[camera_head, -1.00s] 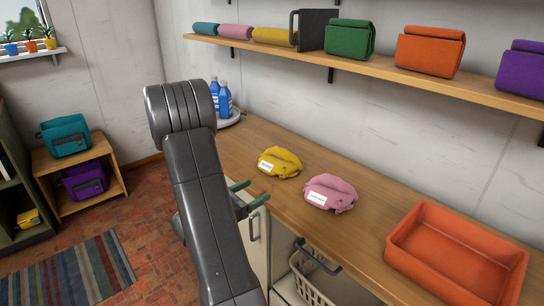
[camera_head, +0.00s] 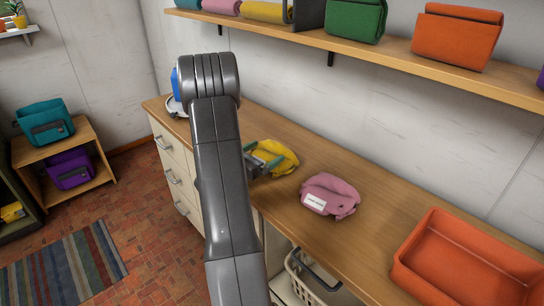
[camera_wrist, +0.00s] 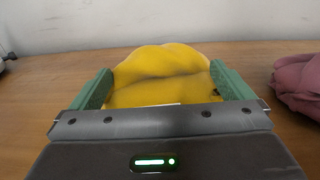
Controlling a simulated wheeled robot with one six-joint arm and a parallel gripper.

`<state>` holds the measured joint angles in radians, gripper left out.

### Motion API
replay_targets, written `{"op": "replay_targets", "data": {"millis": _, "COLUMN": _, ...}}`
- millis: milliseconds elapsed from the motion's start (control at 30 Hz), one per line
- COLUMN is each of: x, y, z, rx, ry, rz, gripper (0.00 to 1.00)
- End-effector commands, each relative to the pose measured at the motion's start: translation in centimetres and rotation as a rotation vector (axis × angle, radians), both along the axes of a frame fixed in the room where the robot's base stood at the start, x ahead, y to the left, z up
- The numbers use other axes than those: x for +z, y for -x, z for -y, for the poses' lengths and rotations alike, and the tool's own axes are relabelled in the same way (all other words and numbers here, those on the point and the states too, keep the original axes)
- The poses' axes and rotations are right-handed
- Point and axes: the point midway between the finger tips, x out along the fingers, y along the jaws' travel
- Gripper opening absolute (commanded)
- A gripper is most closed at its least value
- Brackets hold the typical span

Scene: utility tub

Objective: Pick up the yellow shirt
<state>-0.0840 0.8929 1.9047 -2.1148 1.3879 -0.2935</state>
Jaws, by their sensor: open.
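The yellow shirt (camera_head: 278,155) is a crumpled bundle on the wooden counter. In the wrist view the yellow shirt (camera_wrist: 163,72) fills the space between my two green fingers. My gripper (camera_head: 264,163) is open, with its fingers on either side of the shirt at counter height. In the wrist view my gripper (camera_wrist: 163,90) shows a finger at the left and right of the cloth. I cannot tell whether the fingers touch it. My arm and gripper hide the shirt's near left part in the head view.
A pink shirt (camera_head: 330,196) lies just right of the yellow one, and it also shows in the wrist view (camera_wrist: 300,83). An orange tub (camera_head: 466,262) stands at the counter's right. A wall shelf (camera_head: 400,62) with folded cloths and bags hangs above. A basket (camera_head: 310,278) sits below the counter.

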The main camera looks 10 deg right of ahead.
Motion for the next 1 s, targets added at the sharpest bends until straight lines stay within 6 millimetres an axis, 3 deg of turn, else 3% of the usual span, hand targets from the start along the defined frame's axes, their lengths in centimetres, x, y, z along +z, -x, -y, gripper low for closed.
{"op": "replay_targets", "data": {"millis": 167, "x": 0.0, "y": -1.2, "z": 1.7, "rx": -0.002, "ry": -0.001, "rz": 0.0, "gripper": 1.0}}
{"op": "replay_targets", "data": {"millis": 433, "x": 0.0, "y": -1.5, "z": 2.0, "rx": 0.0, "ry": -0.001, "rz": 0.001, "gripper": 1.0}}
{"op": "replay_targets", "data": {"millis": 700, "x": 0.0, "y": -1.5, "z": 1.9, "rx": 0.0, "ry": 0.0, "rz": 0.001, "gripper": 0.54}}
{"op": "replay_targets", "data": {"millis": 1000, "x": 0.7, "y": -1.5, "z": 1.9, "rx": 0.0, "ry": -0.001, "rz": 0.003, "gripper": 0.54}}
